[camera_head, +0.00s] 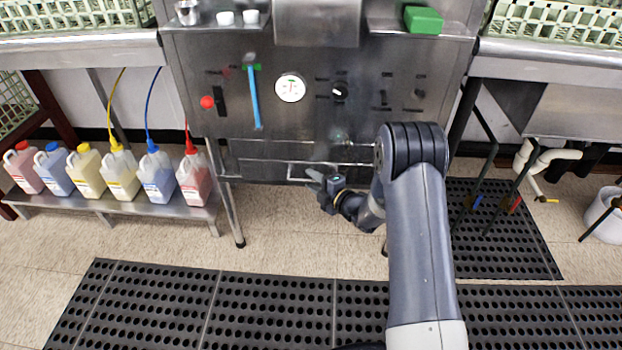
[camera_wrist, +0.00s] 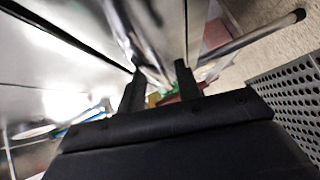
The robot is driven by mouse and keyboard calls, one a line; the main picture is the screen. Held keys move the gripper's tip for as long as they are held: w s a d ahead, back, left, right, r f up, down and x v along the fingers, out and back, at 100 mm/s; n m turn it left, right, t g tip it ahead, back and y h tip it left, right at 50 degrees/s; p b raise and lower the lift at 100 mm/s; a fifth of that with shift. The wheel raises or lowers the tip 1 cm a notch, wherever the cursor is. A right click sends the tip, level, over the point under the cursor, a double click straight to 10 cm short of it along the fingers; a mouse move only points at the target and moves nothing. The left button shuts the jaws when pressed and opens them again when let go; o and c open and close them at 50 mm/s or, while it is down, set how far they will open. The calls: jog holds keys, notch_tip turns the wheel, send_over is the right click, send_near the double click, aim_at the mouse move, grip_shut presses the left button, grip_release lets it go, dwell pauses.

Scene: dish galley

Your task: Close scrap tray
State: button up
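The scrap tray (camera_head: 262,171) is a wide grey metal drawer low under the steel machine, with a thin bar handle along its front. How far it stands out is hard to tell from above. My gripper (camera_head: 316,182) is low in front of the tray, right of its middle, close to the front edge. In the wrist view, the two dark fingers (camera_wrist: 160,68) stand apart, with shiny metal showing beyond and between them. I cannot tell whether they touch the tray. My arm hides the tray's right end.
The steel machine (camera_head: 240,115) has a control panel with a red knob (camera_head: 207,102) and a blue handle (camera_head: 254,97). Several chemical jugs (camera_head: 121,176) stand on a low shelf at left. Black perforated mats (camera_head: 265,308) cover the floor. Pipes (camera_head: 535,158) and a white bucket (camera_head: 603,212) are at right.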

jog(key=p+v, duration=0.2)
jog(key=v, duration=0.7)
jog(key=shift+s, duration=0.2)
jog(key=shift+d, duration=0.1)
jog(key=b+x, duration=0.3)
jog(key=x, duration=0.7)
jog(key=shift+w+f, duration=0.15)
jog(key=shift+f, duration=0.05)
jog(key=shift+a, duration=0.35)
jog(key=shift+s+r, duration=0.15)
jog(key=shift+s, duration=1.45)
